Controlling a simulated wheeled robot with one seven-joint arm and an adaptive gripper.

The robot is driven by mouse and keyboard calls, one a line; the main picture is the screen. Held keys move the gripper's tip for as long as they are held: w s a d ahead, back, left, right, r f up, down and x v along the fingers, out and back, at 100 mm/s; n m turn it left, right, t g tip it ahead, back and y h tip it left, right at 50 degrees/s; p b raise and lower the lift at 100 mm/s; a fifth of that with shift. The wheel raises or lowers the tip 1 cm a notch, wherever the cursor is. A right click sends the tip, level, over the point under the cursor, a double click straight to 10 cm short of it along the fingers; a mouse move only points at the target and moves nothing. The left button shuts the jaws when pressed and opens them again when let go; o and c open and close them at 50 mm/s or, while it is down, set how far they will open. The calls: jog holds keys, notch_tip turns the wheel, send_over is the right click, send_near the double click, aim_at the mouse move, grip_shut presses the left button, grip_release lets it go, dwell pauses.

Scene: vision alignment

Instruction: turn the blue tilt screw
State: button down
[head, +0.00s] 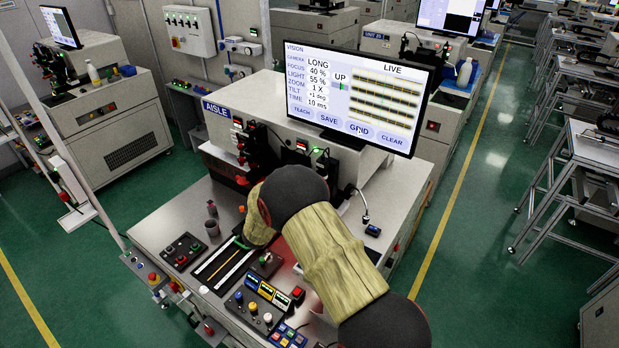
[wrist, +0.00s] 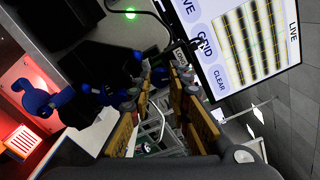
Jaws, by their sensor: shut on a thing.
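My gripper (wrist: 160,88) has its two orange-padded fingers closed in around a small blue part, the blue tilt screw (wrist: 160,74), only partly seen between the fingertips. In the head view my own arm hides the gripper and the screw. The monitor (head: 360,98) reads TILT +1 deg, with an UP mark beside it. Part of the same monitor (wrist: 245,45) shows tilted in the wrist view. Other blue knobs (wrist: 40,100) sit on dark fittings at the left.
Below the camera unit, the bench (head: 160,225) carries a button box (head: 183,250), a dark cup (head: 212,228) and a coloured-button panel (head: 288,335). A red-lit recess (wrist: 25,75) shows at the left in the wrist view.

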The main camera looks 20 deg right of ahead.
jog(key=shift+n+p, duration=1.1)
jog(key=shift+n, duration=0.6)
jog(key=c, duration=1.7)
grip_release()
jog(key=shift+o, duration=0.3)
jog(key=shift+a, duration=0.1)
jog(key=v, duration=1.1)
jog(key=shift+s+a, duration=0.25)
jog(key=shift+a, duration=0.05)
jog(key=shift+f, duration=0.1)
